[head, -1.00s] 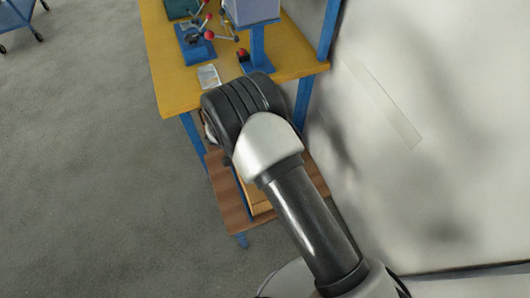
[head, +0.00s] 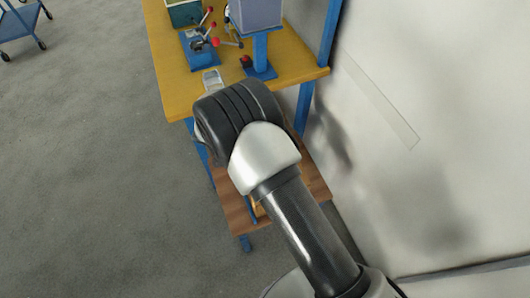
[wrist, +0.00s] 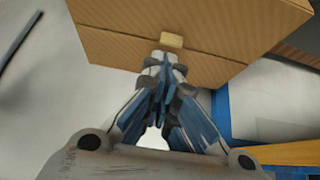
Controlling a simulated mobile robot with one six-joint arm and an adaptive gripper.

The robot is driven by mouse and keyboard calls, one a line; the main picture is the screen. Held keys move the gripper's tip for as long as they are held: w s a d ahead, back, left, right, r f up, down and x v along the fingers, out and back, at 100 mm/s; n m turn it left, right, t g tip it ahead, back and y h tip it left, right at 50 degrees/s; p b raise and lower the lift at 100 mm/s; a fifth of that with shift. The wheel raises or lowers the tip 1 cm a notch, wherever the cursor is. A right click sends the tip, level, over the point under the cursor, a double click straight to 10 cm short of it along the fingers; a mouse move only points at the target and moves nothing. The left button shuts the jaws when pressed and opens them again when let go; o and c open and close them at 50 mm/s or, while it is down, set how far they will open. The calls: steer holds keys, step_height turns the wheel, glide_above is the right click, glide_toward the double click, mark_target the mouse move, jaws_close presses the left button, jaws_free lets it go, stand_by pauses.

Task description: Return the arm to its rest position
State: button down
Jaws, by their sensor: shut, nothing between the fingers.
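My arm (head: 290,215) reaches up from the lower right of the head view. Its bent joint stands over the front edge of the yellow-topped bench (head: 178,88). My gripper is hidden behind the arm in the head view. In the wrist view, my gripper (wrist: 165,60) has its fingertips together, with nothing between them. A brown cardboard box (wrist: 110,30) lies beyond the fingertips, with a small tan patch on it near the tips. I cannot tell whether the fingertips touch it.
The bench carries a blue fixture with red-knobbed levers (head: 199,50) and a grey box on a blue stand (head: 258,14). A wooden lower shelf (head: 240,215) sits below. A pale wall (head: 440,130) stands close on the right. Open floor (head: 80,170) lies left; a blue cart (head: 18,25) stands far left.

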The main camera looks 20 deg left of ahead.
steer(key=s+a, duration=0.1)
steer(key=s+a+f, duration=0.2)
steer(key=a, duration=0.1)
steer(key=shift+s+p, duration=0.25)
steer(key=shift+p, duration=0.05)
steer(key=w+d+r+n+g, duration=0.1)
steer(key=w+d+r, duration=0.25)
steer(key=r, duration=0.45)
steer(key=w+d+r, duration=0.3)
steer(key=d+r, duration=0.2)
steer(key=r, duration=0.3)
steer(key=d+r+n+g+y, duration=0.1)
steer(key=d+r+n+y, duration=0.1)
steer(key=d+r, duration=1.25)
steer(key=s+d+r+n+y, duration=0.2)
steer(key=s+d+r+n, duration=0.1)
steer(key=s+d+r, duration=0.7)
steer(key=s+d+n+t, duration=0.2)
steer(key=s+d, duration=0.4)
steer(key=s, duration=0.5)
steer(key=shift+d+n+y, duration=0.3)
steer(key=shift+n, duration=0.2)
